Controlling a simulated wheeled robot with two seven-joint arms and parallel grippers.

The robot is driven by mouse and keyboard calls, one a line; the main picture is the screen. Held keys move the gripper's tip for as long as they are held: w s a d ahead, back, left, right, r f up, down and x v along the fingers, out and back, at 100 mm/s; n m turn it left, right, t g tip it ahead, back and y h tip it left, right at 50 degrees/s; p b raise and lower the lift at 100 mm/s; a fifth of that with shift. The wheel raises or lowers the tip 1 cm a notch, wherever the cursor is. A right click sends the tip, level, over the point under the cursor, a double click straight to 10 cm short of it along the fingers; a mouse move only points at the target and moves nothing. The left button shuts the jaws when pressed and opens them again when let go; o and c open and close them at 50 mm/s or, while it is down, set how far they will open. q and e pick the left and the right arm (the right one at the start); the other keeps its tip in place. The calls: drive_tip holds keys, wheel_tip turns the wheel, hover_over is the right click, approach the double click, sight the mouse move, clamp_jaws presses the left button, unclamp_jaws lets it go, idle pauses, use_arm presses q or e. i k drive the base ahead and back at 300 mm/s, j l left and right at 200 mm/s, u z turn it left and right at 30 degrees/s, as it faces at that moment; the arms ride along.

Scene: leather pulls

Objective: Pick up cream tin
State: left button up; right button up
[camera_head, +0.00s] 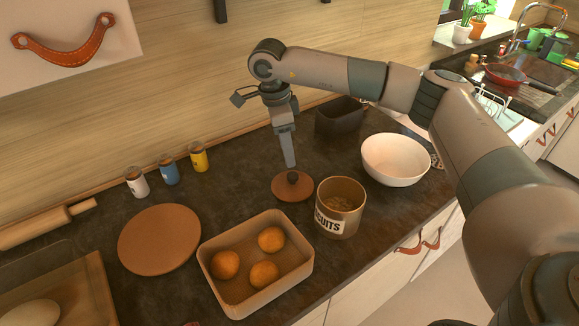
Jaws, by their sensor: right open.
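A cream tin (341,208) marked "BISCUITS" stands upright and open on the dark counter, with brownish contents showing inside. A round brown lid (292,192) with a dark knob lies flat on the counter just left of the tin. My right gripper (291,165) points straight down over the lid, left of and behind the tin. It is open, and its fingertips are close to the knob; whether they touch it I cannot tell. My left gripper is not in view.
A tan box (301,283) with three orange round items stands in front of the tin. A white bowl (395,160) is to the right and a dark loaf pan (340,116) behind. A round brown board (159,240) and three small jars (169,169) are left.

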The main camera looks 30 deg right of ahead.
sight(340, 200)
drive_tip(key=z, duration=1.2)
